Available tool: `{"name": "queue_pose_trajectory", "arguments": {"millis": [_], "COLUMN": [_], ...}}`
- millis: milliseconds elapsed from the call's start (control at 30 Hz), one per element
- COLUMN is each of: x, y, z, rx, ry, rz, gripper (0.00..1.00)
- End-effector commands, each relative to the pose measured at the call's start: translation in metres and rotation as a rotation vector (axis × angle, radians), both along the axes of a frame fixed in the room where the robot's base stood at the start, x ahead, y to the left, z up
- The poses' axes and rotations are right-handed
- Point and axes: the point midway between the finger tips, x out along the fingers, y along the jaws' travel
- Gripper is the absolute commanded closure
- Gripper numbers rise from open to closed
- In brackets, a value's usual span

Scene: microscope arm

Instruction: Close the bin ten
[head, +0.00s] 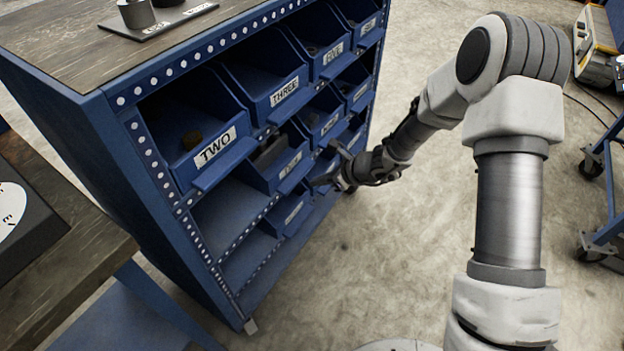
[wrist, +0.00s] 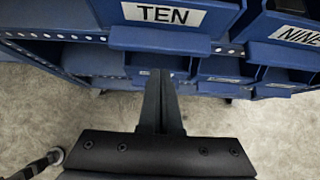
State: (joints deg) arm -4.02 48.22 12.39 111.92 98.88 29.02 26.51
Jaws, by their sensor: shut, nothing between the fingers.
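The blue bin ten (wrist: 165,37) is at the top of the wrist view, with its white TEN label facing me and a lip below it. In the head view, a middle-row bin (head: 268,176) beside an empty slot is probably the same one, but its label is too small to read. My gripper (wrist: 163,74) is shut and empty, its fingertips just below the lip of bin ten in the picture. I cannot tell whether they touch. In the head view my gripper (head: 318,181) is in front of the rack's lower rows.
Bin nine (wrist: 296,36) is right of bin ten. The blue rack (head: 110,145) also holds bin two (head: 205,165) and bin three (head: 285,92), with empty slots at lower left. A wooden table (head: 60,265) is at left and a blue cart (head: 603,160) at right. The floor between is clear.

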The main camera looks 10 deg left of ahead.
Motion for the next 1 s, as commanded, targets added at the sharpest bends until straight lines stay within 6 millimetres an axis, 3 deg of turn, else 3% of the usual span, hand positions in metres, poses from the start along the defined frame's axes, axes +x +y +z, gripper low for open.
{"name": "queue_pose_trajectory", "arguments": {"millis": [67, 300, 500, 867, 1000], "x": [0.002, -0.012, -0.020, -0.023, -0.025], "y": [-0.009, -0.049, -0.069, -0.077, -0.078], "z": [0.000, 0.044, 0.064, 0.070, 0.088], "rx": [-0.001, -0.005, -0.005, -0.006, -0.026], "ry": [0.002, 0.001, 0.002, 0.000, -0.053], "rz": [-0.004, -0.006, -0.004, -0.001, 0.059], "gripper": [1.00, 1.00, 1.00, 1.00, 1.00]}}
